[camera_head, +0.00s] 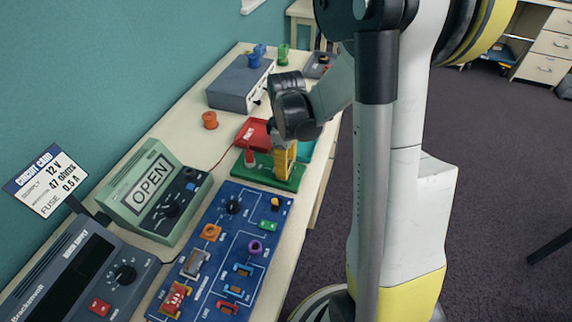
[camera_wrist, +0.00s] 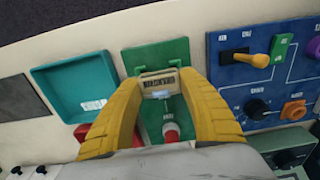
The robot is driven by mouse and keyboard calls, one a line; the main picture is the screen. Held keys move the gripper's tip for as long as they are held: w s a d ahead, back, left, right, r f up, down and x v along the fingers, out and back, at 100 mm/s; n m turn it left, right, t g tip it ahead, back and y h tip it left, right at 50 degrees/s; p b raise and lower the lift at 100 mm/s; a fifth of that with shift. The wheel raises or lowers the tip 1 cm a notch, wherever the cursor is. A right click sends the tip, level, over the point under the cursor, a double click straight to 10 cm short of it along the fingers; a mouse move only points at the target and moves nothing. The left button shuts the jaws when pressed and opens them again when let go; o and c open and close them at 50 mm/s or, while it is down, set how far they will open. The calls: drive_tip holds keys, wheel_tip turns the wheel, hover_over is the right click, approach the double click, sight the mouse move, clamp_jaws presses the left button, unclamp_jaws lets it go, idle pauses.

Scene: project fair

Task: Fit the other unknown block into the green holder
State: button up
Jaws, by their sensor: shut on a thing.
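My gripper (camera_head: 283,172) points down at the right part of the green holder (camera_head: 262,176), its yellow fingers close over it. In the wrist view, the two fingers (camera_wrist: 160,84) are shut on a small tan block (camera_wrist: 147,80) with a dark, lettered label that seems to read "UNKNOWN". The green holder (camera_wrist: 150,54) shows behind and below the block. I cannot tell whether the block is seated in it or just above. A red-topped post (camera_head: 250,157) stands on the holder's left part. The fingers hide the block in the head view.
A blue circuit panel (camera_head: 262,212) with knobs and coloured parts lies nearer. A red tray (camera_head: 256,130) and a teal tray (camera_wrist: 66,72) sit beside the holder. A green meter (camera_head: 140,212) reads "OPEN". A card (camera_head: 45,180) lists 12 V, 47 ohms, 0.5 A. An orange piece (camera_head: 209,120) stands farther back.

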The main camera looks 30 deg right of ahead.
drive_tip(key=shift+f+b, duration=0.35)
drive_tip(key=shift+f, duration=0.1)
drive_tip(key=o, duration=1.7)
drive_tip(key=shift+r+p, duration=3)
drive_tip(key=shift+r, duration=1.05)
